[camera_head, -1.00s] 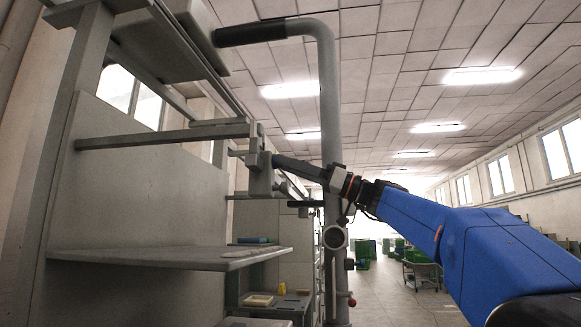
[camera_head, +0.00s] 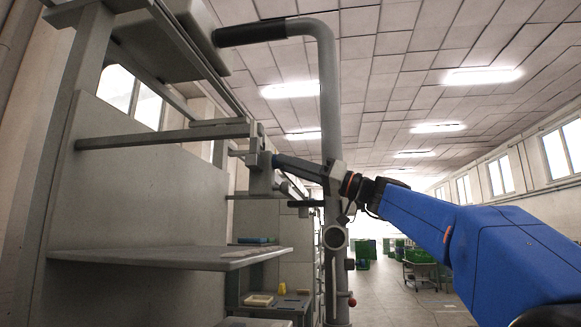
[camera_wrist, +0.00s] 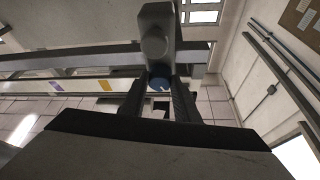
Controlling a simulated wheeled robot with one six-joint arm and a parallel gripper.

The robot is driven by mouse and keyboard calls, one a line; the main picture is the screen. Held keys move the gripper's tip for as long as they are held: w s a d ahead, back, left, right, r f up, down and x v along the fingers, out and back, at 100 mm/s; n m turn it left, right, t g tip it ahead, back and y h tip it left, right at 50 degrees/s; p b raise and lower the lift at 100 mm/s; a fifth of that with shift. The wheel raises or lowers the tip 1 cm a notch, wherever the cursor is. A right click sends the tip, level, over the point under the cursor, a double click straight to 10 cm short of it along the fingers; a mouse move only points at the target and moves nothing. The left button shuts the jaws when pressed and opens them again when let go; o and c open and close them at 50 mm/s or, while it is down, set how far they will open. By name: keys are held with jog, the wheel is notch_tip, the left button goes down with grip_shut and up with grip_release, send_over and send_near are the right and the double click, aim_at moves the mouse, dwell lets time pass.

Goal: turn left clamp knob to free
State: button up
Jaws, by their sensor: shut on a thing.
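The left clamp knob (camera_wrist: 159,84) shows in the wrist view as a dark blue round piece with a small pale mark, between my fingertips. A grey clamp block (camera_wrist: 156,32) is just beyond it. My gripper (camera_wrist: 160,98) is shut on the knob, a finger on either side. In the head view my gripper (camera_head: 274,160) reaches left to the grey clamp bracket (camera_head: 258,172) at the end of the rail; the knob itself is hidden there by the fingers.
A grey upright tube with a black-gripped handle (camera_head: 329,110) stands right by my wrist. A flat shelf (camera_head: 180,258) lies below left, and a horizontal rail (camera_head: 165,136) runs left from the bracket. The aisle at right is open, with green crates and a cart (camera_head: 421,270) far off.

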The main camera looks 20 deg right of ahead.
jog(key=m+h, duration=0.2)
jog(key=m, duration=0.3)
jog(key=m+t+h, duration=0.1)
jog(key=m+h, duration=0.1)
jog(key=m, duration=0.4)
jog(key=s+r+m+t+h, duration=0.1)
jog(key=m+h, duration=0.1)
jog(key=m, duration=0.3)
jog(key=shift+a+m+h, duration=0.2)
jog(key=shift+m+h, duration=0.1)
jog(key=shift+h, duration=0.1)
jog(key=o, duration=1)
jog(key=shift+o, duration=0.2)
jog(key=v, duration=1.7)
